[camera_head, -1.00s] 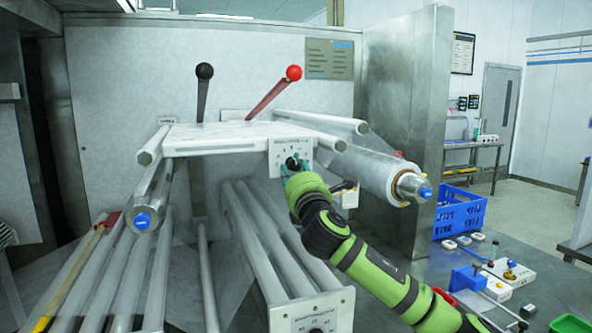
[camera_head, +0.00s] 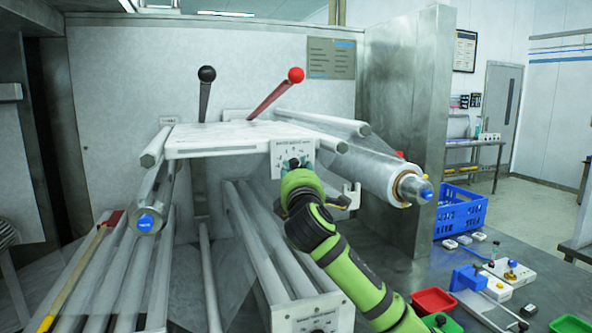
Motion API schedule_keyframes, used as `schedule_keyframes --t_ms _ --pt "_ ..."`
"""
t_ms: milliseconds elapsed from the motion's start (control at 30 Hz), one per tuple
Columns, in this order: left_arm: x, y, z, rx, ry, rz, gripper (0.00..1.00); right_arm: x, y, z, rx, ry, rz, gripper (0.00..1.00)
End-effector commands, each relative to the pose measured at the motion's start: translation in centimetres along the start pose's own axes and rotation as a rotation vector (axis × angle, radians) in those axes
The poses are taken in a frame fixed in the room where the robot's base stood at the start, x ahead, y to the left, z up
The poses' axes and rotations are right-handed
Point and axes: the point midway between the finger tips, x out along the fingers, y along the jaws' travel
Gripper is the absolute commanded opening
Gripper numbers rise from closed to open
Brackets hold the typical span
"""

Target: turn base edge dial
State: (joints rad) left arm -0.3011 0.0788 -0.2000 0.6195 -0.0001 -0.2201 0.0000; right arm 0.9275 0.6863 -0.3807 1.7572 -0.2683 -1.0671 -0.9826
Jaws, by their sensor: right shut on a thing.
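A white dial plate (camera_head: 307,148) with printed marks is fixed at the front edge of the flat white base (camera_head: 215,141). The dark dial knob in its middle is mostly hidden behind my right gripper (camera_head: 293,165). The right gripper is shut on the dial knob, and its green and black wrist covers most of the fingers. The knob's pointer and setting cannot be read. My left gripper is not in view.
A wrapped film roll (camera_head: 374,170) lies just right of the dial plate. A lever with a red ball (camera_head: 296,75) and one with a black ball (camera_head: 207,73) stand behind the base. Steel rollers (camera_head: 262,240) run below.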

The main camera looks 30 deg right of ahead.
Motion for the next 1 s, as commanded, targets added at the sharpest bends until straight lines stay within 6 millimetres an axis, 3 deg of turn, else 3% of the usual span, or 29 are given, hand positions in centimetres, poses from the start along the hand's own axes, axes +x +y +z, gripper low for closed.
schedule_keyframes --t_ms 433,467,500,867,1000 --pt "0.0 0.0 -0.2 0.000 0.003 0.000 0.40 0.1 0.2 0.4 0.011 -0.012 0.000 0.00" --pt "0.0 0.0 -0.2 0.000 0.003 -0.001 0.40 0.1 0.2 0.4 0.011 -0.012 0.000 0.40" --pt "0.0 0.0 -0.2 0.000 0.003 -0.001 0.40 0.1 0.2 0.4 0.010 -0.012 0.000 0.54" --pt "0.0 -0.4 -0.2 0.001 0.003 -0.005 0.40 -0.1 0.1 0.1 0.010 -0.004 -0.002 0.54" --pt "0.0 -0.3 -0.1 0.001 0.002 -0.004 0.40 -1.1 0.1 0.1 0.009 -0.003 -0.001 0.54"
